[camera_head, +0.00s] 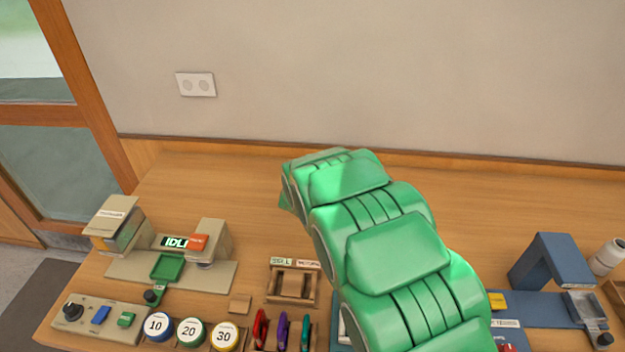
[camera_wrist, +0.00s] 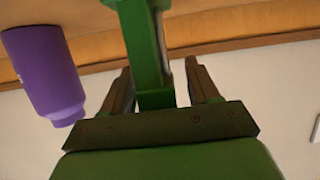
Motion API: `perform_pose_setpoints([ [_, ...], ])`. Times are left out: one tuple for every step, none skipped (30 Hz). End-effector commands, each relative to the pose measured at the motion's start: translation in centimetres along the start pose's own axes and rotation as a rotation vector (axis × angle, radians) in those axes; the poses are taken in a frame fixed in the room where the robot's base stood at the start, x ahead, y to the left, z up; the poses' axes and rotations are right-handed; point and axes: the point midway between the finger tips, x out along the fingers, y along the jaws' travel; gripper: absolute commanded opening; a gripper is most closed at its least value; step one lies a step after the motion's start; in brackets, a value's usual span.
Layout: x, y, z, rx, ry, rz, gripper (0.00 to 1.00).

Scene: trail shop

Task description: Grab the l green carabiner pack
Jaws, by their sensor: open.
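In the head view, a few carabiner-like items stand in slots at the bottom edge: a red one (camera_head: 260,328), a purple one (camera_head: 282,332) and a teal-green one (camera_head: 305,334). Their lower parts are cut off by the frame, and no size letter is readable. My green arm rises to the right of them and hides part of the counter. My gripper (camera_wrist: 159,65) shows in the wrist view with its fingers apart. A green bar (camera_wrist: 145,50) runs between the fingers; I cannot tell whether it is part of the gripper. No carabiner pack shows clearly there.
Round weights or tins marked 10, 20 and 30 (camera_head: 190,332) stand left of the carabiners. A beige machine (camera_head: 170,270), a wooden holder (camera_head: 292,282) and a blue press (camera_head: 545,270) stand on the counter. A purple cylinder (camera_wrist: 45,75) is left in the wrist view. The back counter is clear.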

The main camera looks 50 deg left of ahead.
Motion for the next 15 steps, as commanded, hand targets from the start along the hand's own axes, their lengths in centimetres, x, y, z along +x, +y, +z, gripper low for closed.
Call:
perform_pose_setpoints([
  [0.03,0.01,-0.01,0.000,0.000,0.000,0.60],
  [0.02,0.00,-0.02,0.000,0.000,0.000,0.60],
  [0.01,0.01,-0.03,0.000,0.000,0.000,0.60],
  [0.01,0.01,-0.03,0.000,0.000,0.000,0.60],
  [0.00,0.01,-0.02,0.000,0.000,0.000,0.60],
  [0.00,0.01,-0.04,0.000,0.001,0.000,0.58],
  [0.00,0.01,-0.03,0.000,0.000,0.000,0.54],
  [0.00,0.01,-0.03,0.000,0.001,0.000,0.49],
  [-0.01,0.01,-0.03,0.000,0.000,0.000,0.43],
  [-0.01,0.01,-0.03,0.000,0.001,0.000,0.39],
  [-0.01,0.01,-0.03,0.000,0.001,0.000,0.34],
  [-0.01,0.01,-0.03,0.000,0.001,0.000,0.28],
  [-0.01,0.01,-0.05,0.000,0.001,0.000,0.23],
  [-0.01,0.01,-0.04,0.000,0.001,0.000,0.19],
  [-0.01,0.01,-0.04,0.000,0.001,0.000,0.13],
])
